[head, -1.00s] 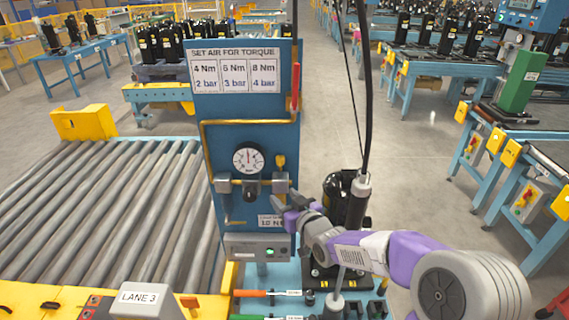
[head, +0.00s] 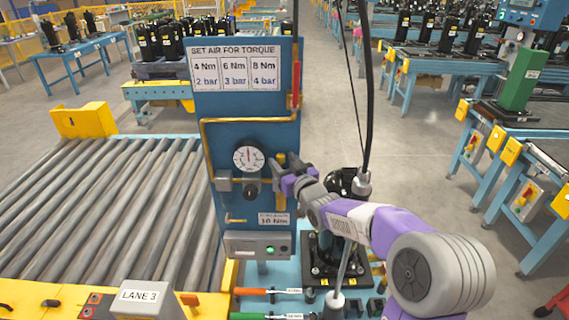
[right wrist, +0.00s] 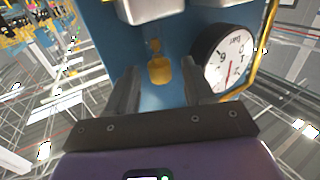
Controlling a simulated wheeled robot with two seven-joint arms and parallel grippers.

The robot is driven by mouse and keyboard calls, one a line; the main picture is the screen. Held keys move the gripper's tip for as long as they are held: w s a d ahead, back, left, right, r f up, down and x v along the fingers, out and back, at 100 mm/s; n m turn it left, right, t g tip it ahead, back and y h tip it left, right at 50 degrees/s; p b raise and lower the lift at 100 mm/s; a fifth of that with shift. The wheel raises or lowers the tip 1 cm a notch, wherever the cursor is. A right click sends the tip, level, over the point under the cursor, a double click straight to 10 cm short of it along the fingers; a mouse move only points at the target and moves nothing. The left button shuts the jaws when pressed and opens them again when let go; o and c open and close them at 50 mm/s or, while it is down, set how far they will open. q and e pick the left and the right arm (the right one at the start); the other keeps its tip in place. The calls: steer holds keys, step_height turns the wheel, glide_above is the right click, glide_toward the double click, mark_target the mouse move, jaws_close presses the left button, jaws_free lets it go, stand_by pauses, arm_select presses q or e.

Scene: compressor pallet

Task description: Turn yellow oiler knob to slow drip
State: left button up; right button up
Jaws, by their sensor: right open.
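The yellow oiler knob (right wrist: 159,70) sits on the blue panel in the right wrist view, below a grey metal block. In the head view the small yellow knob (head: 281,159) is partly hidden by my right gripper (head: 289,172). In the right wrist view my right gripper (right wrist: 160,86) is open, one finger on each side of the knob's position. Blue panel shows between the knob and each finger, and I see no contact. How far the knob is from the fingertips in depth is hard to tell. My left gripper is not in view.
A round pressure gauge (head: 249,159) is close left of my right gripper; it also shows in the right wrist view (right wrist: 230,60). A black regulator knob (head: 251,192) is below it. A yellow pipe (head: 203,145) runs along the panel. A black hose (head: 369,90) hangs at the right.

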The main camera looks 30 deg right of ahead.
jaws_close()
steer(key=shift+a+m+h+b, duration=0.15)
steer(key=shift+m+h+b, duration=0.2)
steer(key=shift+h, duration=0.25)
steer(key=shift+a+m+h, duration=0.15)
steer(key=shift+m+h, duration=0.4)
steer(key=shift+h, duration=0.05)
steer(key=shift+w+a+r+m+g+h+p, duration=0.1)
steer(key=shift+m+g+h+p, duration=0.3)
steer(key=shift+h, duration=0.2)
steer(key=shift+a+m+g+h+p, duration=0.1)
steer(key=shift+m+g+h+p, duration=0.15)
steer(key=shift+h+p, duration=0.3)
steer(key=m+h+p, duration=0.1)
steer(key=g+h+p, duration=0.1)
steer(key=m+g+h+p, duration=0.1)
steer(key=h, duration=0.1)
steer(key=shift+w+a+r+m, duration=0.1)
steer(key=shift+w+a+m, duration=0.15)
steer(key=shift+m, duration=0.1)
steer(key=shift+a+m+g+h+p, duration=0.1)
steer(key=shift+m+g+h+p, duration=1.4)
steer(key=shift+h+p, duration=0.15)
